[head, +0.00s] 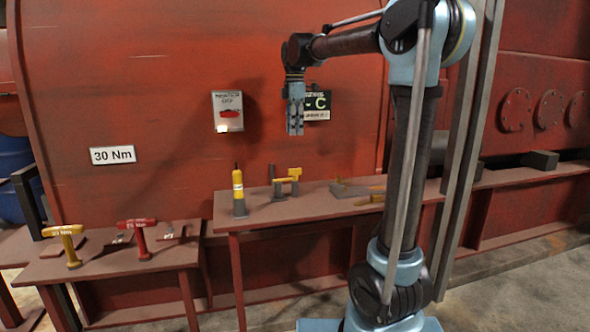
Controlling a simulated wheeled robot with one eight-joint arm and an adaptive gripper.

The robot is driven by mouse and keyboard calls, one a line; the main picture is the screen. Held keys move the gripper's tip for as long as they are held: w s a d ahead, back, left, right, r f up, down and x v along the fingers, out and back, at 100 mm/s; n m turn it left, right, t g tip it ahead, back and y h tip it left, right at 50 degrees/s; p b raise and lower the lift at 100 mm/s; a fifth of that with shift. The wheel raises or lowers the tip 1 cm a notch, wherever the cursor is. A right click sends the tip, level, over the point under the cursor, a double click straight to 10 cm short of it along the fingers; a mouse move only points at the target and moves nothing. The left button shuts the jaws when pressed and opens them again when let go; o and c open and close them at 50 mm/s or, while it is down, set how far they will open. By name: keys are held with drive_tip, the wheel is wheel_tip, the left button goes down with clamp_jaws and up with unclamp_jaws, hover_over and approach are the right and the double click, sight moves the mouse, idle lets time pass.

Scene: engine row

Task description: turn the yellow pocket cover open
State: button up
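I cannot pick out the yellow pocket cover with certainty. A small yellow piece (288,179) stands on grey supports on the middle bench, and a low yellow piece (371,198) lies farther right, partly beside my arm. Either may be it; both are too small to tell whether anything is open. My gripper (295,131) points down in front of the red wall, above the middle bench and higher than these pieces. Its grey fingers look close together with nothing visible between them, but their gap is not clear from here.
A yellow-banded upright tool (238,193) stands on the middle bench (270,216). A yellow T-handle (66,243) and a red T-handle (139,238) stand on the left bench (105,262). A white panel with a red button (228,112) and a "30 Nm" sign (113,155) are on the wall.

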wheel_tip(320, 180, down, 15)
drive_tip(key=shift+f, duration=0.1)
idle(0.4)
drive_tip(key=shift+c, duration=0.6)
clamp_jaws()
